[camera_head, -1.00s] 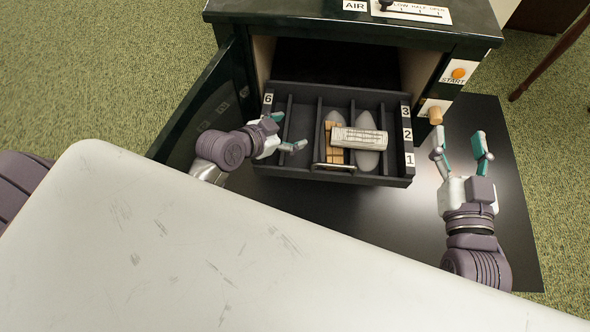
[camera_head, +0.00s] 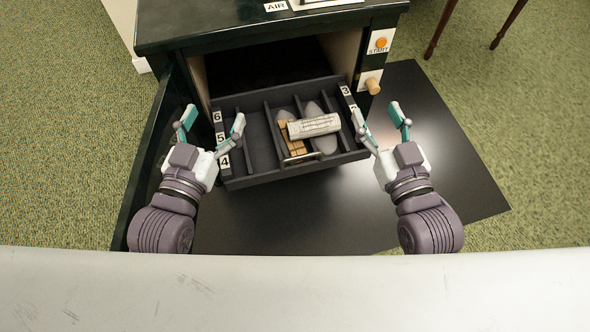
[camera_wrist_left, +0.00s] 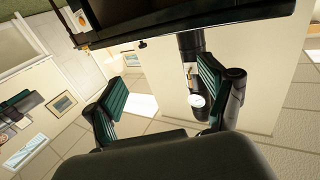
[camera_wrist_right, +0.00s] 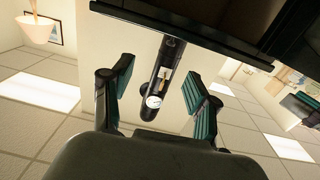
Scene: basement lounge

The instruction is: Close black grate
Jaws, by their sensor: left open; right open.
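The black grate (camera_head: 262,177) is a slotted tray pulled out of the dark green stove (camera_head: 240,36). Number labels run along both its sides. My left gripper (camera_head: 213,118) is open at the grate's left side, one finger outside its left wall and the other overlapping the tray in view. My right gripper (camera_head: 379,113) is open at the grate's right side, one finger close to the right wall. I cannot tell whether either touches it. Both wrist views show open, empty fingers below a dark edge.
A patterned grey block (camera_head: 313,126), small wooden pieces (camera_head: 291,139) and grey oval pieces lie in the grate. The stove's dark door (camera_head: 150,150) stands open at left. A wooden knob (camera_head: 373,86) and an orange start button (camera_head: 381,43) are at right. A black floor plate (camera_head: 455,165) lies below.

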